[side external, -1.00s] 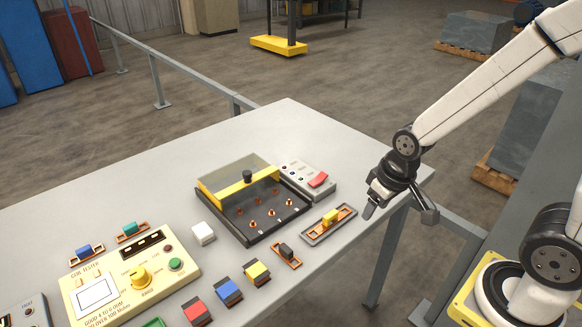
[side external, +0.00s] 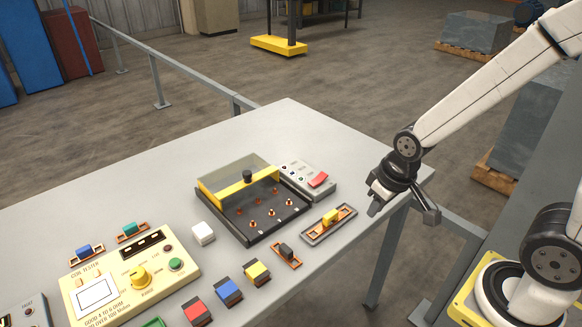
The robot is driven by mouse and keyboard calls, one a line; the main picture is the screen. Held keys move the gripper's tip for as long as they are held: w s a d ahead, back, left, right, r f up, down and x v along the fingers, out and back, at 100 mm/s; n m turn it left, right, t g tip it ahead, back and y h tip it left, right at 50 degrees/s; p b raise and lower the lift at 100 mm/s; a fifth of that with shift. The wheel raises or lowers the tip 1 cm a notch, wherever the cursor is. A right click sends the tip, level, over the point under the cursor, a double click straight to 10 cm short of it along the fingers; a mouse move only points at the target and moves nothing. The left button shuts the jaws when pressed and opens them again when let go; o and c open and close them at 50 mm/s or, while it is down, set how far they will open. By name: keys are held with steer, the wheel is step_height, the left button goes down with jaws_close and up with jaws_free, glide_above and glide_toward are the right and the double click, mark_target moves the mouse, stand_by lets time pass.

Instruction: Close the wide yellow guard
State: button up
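The wide yellow guard (side external: 238,188) is a clear cover with a yellow front bar and a black knob on top. It sits over the back part of a dark tray (side external: 262,236). The front part of the tray is uncovered, and several copper studs (side external: 271,213) show there. My gripper (side external: 404,210) is to the right of the tray, above the table's right edge, apart from the guard. Its fingers appear spread, with nothing seen between them.
A grey box with a red switch (side external: 318,180) stands right of the guard. A white block (side external: 203,233) and a yellow coil tester (side external: 130,279) are at left. The table's back is clear.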

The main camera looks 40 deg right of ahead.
steer(key=shift+w+r, duration=0.1)
steer(key=shift+w, duration=0.25)
jaws_close()
step_height(320, 180, up, 3)
steer(key=n+t+y, duration=0.1)
steer(key=n, duration=0.2)
glide_above(238, 178)
steer(key=shift+s+d, duration=0.1)
steer(key=shift+s, duration=0.2)
steer(key=shift+x, duration=5.1)
steer(key=shift+s+d, duration=0.25)
steer(key=shift+s, duration=0.7)
steer(key=shift+s+d, duration=0.3)
steer(key=shift+s, duration=0.65)
steer(key=shift+s+r, duration=0.1)
steer(key=shift+s, duration=0.1)
